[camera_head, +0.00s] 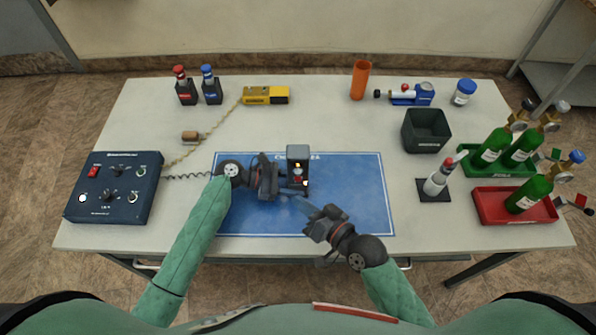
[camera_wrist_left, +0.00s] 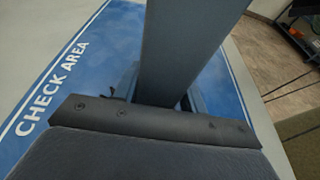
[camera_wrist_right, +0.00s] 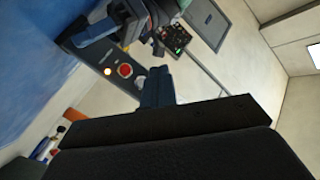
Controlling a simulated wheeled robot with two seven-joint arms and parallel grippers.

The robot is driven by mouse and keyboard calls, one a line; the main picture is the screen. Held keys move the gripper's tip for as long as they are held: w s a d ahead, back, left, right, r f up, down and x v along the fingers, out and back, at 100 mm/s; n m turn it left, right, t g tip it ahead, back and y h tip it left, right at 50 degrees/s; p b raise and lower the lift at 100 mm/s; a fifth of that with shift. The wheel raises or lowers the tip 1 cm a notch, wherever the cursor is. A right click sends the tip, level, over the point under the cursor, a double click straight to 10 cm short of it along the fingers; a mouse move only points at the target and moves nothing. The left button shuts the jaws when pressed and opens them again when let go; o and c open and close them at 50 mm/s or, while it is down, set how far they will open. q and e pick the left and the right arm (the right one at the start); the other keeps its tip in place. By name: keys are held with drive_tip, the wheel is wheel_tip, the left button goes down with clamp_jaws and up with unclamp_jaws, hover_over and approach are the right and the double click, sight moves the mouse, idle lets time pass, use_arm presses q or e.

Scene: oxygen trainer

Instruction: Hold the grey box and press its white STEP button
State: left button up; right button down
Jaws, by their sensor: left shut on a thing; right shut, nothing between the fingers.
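The grey box (camera_head: 298,153) stands over the blue check-area mat (camera_head: 355,190) in the head view. Its front carries a red part and a small white button (camera_head: 305,184) low down. My left gripper (camera_head: 290,186) is shut on the box from the left; the box's side (camera_wrist_left: 185,50) fills the middle of the left wrist view. My right gripper (camera_head: 302,203) is shut and empty, its tips just below and in front of the box. In the right wrist view the box (camera_wrist_right: 97,52) shows a lit yellow lamp and a red button beside the right fingertips (camera_wrist_right: 157,75). Contact with the white button cannot be told.
A dark blue control panel (camera_head: 113,188) is at the left, its coiled cable running toward the mat. A black bin (camera_head: 426,130), green tray (camera_head: 500,164) and red tray (camera_head: 515,206) are at the right.

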sight(298, 172)
drive_tip(key=s, duration=0.4)
drive_tip(key=shift+w, duration=0.25)
drive_tip(key=w, duration=0.8)
drive_tip(key=shift+w, duration=0.25)
drive_tip(key=shift+w, duration=0.15)
idle(2.1)
drive_tip(key=shift+w, duration=0.3)
drive_tip(key=shift+w, duration=0.35)
idle(0.8)
drive_tip(key=shift+s, duration=0.8)
